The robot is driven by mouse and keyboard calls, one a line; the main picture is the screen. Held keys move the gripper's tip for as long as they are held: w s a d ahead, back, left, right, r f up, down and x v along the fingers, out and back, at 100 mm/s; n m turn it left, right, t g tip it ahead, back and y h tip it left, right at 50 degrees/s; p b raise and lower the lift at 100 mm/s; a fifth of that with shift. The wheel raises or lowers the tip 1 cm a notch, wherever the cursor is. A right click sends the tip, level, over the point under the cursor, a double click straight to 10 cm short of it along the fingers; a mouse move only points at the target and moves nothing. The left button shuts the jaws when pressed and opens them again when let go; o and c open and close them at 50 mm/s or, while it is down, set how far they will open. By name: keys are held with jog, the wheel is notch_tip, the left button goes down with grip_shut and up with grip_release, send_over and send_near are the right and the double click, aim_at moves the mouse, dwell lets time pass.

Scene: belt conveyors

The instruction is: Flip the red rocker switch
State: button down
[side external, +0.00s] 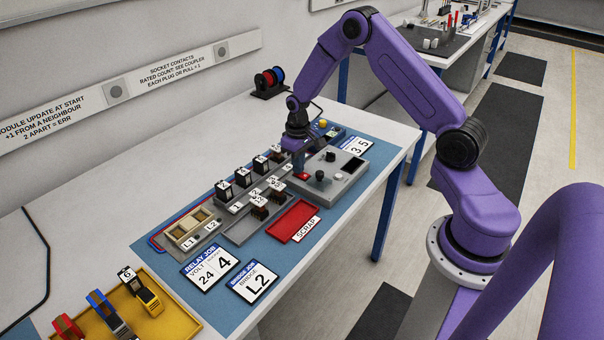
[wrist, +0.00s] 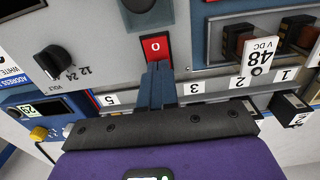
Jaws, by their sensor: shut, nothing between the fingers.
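The red rocker switch (wrist: 155,47) sits on the grey control panel in the wrist view, in a dark frame with a white 0 mark on it. In the side external view the red switch (side external: 302,176) shows just below my fingers, at the panel's left end. My gripper (wrist: 157,66) is shut and empty, with its fingertips at the edge of the switch nearest my wrist. It also shows in the side external view (side external: 298,170), pointing down. I cannot tell whether the fingertips touch the switch. Part of the switch's near edge is hidden behind them.
A black volt knob (wrist: 52,60) and a dark knob (side external: 320,175) stand on the grey panel (side external: 345,184). Relay modules (side external: 243,177) stand in a row to the left. A red scrap tray (side external: 284,232) lies in front. A 48 V DC tag (wrist: 259,51) stands nearby.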

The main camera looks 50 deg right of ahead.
jog(key=shift+f, duration=0.1)
jog(key=shift+r, duration=3.55)
